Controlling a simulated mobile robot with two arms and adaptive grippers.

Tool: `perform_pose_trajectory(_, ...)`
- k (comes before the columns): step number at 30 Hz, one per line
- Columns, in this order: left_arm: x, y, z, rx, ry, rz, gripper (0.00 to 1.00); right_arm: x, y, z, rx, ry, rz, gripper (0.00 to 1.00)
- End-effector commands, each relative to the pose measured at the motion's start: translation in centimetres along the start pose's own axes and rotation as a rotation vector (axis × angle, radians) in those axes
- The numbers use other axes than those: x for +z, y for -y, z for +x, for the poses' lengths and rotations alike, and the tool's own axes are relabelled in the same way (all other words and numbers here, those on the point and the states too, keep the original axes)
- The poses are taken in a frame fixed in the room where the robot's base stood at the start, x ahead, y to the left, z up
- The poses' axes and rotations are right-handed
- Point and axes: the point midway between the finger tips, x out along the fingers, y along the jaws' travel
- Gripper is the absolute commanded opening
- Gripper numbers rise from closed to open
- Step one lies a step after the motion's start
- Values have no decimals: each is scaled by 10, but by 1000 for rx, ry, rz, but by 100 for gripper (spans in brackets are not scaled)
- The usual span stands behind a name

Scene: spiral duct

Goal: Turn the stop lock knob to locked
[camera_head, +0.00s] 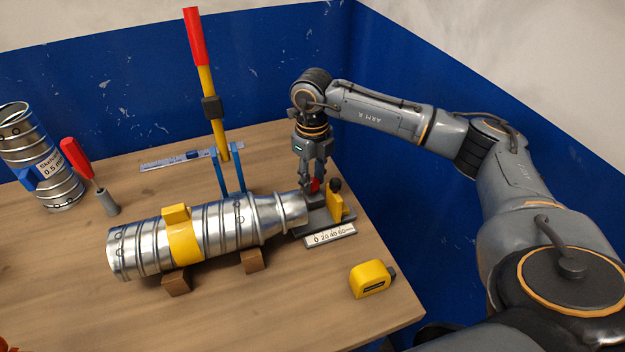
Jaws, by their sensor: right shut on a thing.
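My right gripper (313,184) points down over the small stop fixture at the right end of the metal duct. It is shut on a small red knob (315,185), which shows between and just beside the fingers. A black knob (335,185) sits just to the right, by the yellow stop plate (335,204). The grey fixture base (317,217) has a white scale (329,235) along its front. The knob's lock marking is too small to read, and the fingers hide part of the knob. My left gripper is not in view.
The spiral duct (220,222) with a yellow band lies on wooden blocks (176,282). A red-tipped lever (204,80) rises behind it. A yellow tape measure (370,278) lies front right. A second duct (40,155) and red-handled tool (76,157) stand left. The front table is clear.

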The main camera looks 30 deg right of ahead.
Motion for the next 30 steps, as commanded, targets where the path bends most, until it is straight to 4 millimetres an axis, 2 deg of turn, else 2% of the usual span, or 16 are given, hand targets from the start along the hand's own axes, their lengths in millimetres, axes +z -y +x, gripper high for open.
perform_pose_trajectory(6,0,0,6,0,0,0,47,0,0,1,-1,1,158,0)
perform_pose_trajectory(13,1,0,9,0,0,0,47,0,0,0,-1,2,265,0)
perform_pose_trajectory(30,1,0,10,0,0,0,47,0,0,-1,-1,2,318,0)
